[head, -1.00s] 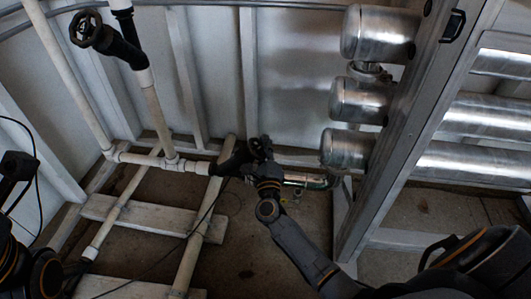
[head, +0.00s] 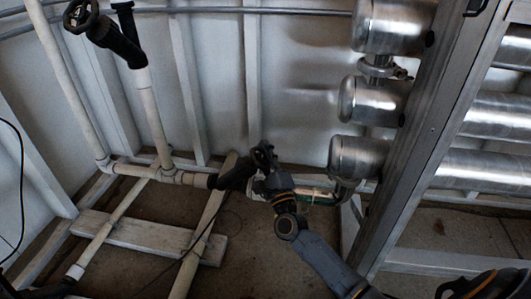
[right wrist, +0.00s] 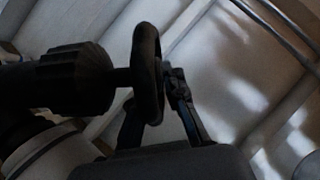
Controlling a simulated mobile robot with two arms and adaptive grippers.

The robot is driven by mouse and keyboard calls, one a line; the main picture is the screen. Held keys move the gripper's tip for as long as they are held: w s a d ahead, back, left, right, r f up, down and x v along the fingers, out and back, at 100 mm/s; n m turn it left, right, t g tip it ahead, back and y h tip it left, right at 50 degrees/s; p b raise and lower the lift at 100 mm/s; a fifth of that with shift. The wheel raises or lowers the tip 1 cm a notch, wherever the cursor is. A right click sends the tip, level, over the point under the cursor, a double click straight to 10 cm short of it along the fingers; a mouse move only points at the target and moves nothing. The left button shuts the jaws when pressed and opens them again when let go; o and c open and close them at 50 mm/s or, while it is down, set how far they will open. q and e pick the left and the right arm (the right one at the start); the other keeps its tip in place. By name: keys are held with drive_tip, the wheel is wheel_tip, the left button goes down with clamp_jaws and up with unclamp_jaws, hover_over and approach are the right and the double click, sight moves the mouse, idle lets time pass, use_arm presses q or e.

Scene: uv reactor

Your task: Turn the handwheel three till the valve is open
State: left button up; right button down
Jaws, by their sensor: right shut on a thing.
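The black handwheel (head: 263,154) sits on a dark valve (head: 236,174) low at the centre of the head view, in a white pipe line. In the right wrist view the handwheel (right wrist: 147,72) is seen nearly edge-on, its stem running left into the black valve body (right wrist: 72,80). My right gripper (head: 268,166) is at the wheel, and in the right wrist view its fingers (right wrist: 165,98) are shut on the rim's near right part. The exact contact is partly hidden. I cannot tell how far the valve is open.
Another black handwheel (head: 80,15) stands on a pipe at the upper left. White pipes and a plank (head: 140,235) lie low on the left.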

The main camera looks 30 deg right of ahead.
drive_tip(key=shift+a+f+y, duration=0.2)
drive_tip(key=shift+y, duration=0.1)
drive_tip(key=c, duration=1.6)
unclamp_jaws()
drive_tip(key=shift+c, duration=0.2)
drive_tip(key=shift+r, duration=0.1)
drive_tip(key=v, duration=1.2)
